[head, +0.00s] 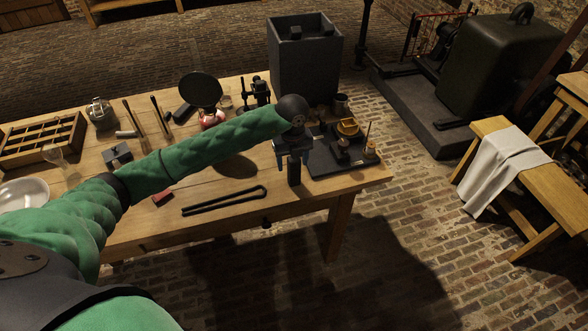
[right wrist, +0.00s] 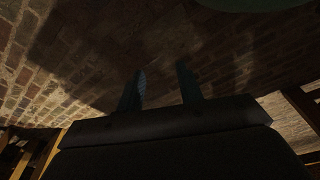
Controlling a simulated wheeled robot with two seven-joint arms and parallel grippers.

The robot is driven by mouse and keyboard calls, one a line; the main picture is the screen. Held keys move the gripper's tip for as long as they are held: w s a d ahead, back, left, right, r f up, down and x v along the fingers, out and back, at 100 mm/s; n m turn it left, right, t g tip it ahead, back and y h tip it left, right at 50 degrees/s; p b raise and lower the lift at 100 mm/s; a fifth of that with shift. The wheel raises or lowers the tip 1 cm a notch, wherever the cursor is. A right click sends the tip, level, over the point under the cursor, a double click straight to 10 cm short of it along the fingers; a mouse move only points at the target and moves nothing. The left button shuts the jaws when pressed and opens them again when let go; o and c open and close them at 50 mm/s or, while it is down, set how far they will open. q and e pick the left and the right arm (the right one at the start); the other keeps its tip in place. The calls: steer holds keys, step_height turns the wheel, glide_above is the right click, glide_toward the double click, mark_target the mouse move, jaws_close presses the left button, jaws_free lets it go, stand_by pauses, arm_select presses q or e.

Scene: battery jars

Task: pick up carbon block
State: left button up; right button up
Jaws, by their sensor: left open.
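My left gripper (head: 292,160) is open above the front right part of the table, at the left edge of a black board. A dark upright block (head: 294,175) shows between and below its bluish fingers; it looks like the carbon block, but I cannot tell whether the fingers touch it. The gripper and forearm hide part of the board and the block's top. My right gripper (right wrist: 160,90) shows in the right wrist view with its two fingers apart and nothing between them, over brick floor.
The black board (head: 322,162) carries small dark and brass parts. A tall grey jar (head: 304,60) stands behind it. Black tongs (head: 225,201) lie near the front edge of the wooden table (head: 150,222). A sectioned wooden tray (head: 40,140) is at the left.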

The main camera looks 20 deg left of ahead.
mark_target(294, 168)
arm_select(q)
step_height(294, 168, down, 3)
steer(key=shift+w+d+r+p, duration=0.1)
steer(key=shift+w+d+p, duration=0.05)
steer(key=shift+p, duration=0.75)
steer(key=shift+f, duration=0.65)
arm_select(e)
steer(key=shift+s+d+f, duration=0.35)
steer(key=shift+f, duration=0.45)
steer(key=shift+s+d+f, duration=0.3)
steer(key=shift+s+f, duration=0.05)
steer(key=shift+f, duration=0.4)
steer(key=shift+s+d+f, duration=0.35)
steer(key=shift+f, duration=0.45)
arm_select(q)
steer(key=c, duration=1.2)
arm_select(e)
steer(key=shift+d, duration=0.15)
arm_select(q)
steer(key=shift+r, duration=0.15)
arm_select(e)
steer(key=shift+f, duration=0.1)
